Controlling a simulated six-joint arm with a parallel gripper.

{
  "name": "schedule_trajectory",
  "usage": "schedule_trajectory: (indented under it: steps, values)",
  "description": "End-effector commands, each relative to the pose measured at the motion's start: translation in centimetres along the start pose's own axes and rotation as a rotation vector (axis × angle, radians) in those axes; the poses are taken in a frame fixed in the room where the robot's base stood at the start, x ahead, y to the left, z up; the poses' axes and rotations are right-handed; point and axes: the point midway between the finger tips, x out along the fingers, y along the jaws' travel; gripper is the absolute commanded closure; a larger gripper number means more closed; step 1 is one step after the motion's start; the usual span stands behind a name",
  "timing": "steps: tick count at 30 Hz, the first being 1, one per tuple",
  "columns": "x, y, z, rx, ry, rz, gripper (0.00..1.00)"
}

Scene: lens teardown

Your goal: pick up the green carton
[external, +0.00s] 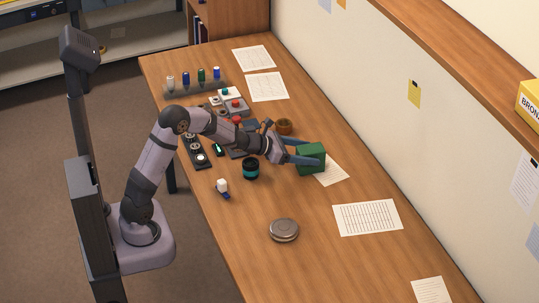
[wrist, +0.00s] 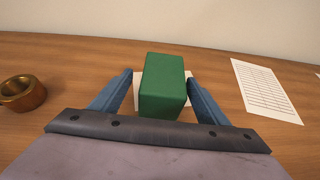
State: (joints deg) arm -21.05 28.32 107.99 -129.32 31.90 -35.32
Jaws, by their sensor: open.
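The green carton (external: 311,158) stands upright on the wooden table, over part of a white paper sheet. In the wrist view the carton (wrist: 163,87) is in the middle, between the two blue fingers of my gripper (wrist: 160,84). The fingers are open, one on each side. There is a small gap on the left, and the right finger is very close to the carton; I cannot tell whether it touches. In the external view my gripper (external: 303,152) reaches the carton from the left at a low height. The lower part of the carton's far side is hidden.
A brown ring-shaped part (wrist: 22,93) lies left of my gripper. A dark teal-banded cylinder (external: 251,168) and a round metal disc (external: 284,230) stand nearer the front. Small parts and a bottle rack (external: 195,87) crowd the left. Printed sheets (external: 367,217) lie toward the wall.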

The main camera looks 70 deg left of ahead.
Motion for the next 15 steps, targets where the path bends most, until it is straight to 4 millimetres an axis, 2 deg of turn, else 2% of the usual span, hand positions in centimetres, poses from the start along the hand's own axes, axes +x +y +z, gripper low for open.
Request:
schedule_trajectory:
  steps: [8,15]
  values:
    - [0.8,-0.1,0.1,0.000,0.000,0.000,0.31]
    - [3.4,-0.5,0.1,0.000,0.002,-0.002,0.31]
